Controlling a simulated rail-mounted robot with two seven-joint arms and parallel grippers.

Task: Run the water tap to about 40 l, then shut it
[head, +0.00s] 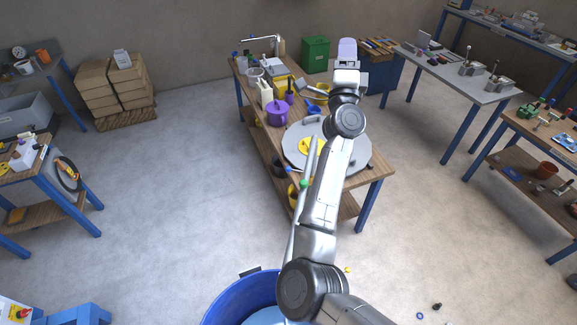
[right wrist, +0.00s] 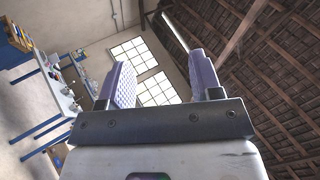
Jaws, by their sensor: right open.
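My right gripper (head: 347,46) is at the far end of my raised right arm in the head view. In the right wrist view its two purple fingers (right wrist: 160,70) stand apart with nothing between them. A blue tub (head: 222,303) at the bottom of the head view has a light blue surface inside, partly hidden by my arm. A thin grey pipe (head: 294,232) rises beside my arm above the tub, with a green knob (head: 303,184) near it. I cannot tell whether this is the water tap. No litre reading is legible. My left gripper is not in view.
A wooden bench (head: 375,176) carries a round grey lid (head: 296,150), a purple pot (head: 278,118) and several containers. A bent metal pipe (head: 262,38) stands at its far end. Other benches line the right side. Cardboard boxes (head: 95,88) stand at the back left. The floor left of the bench is clear.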

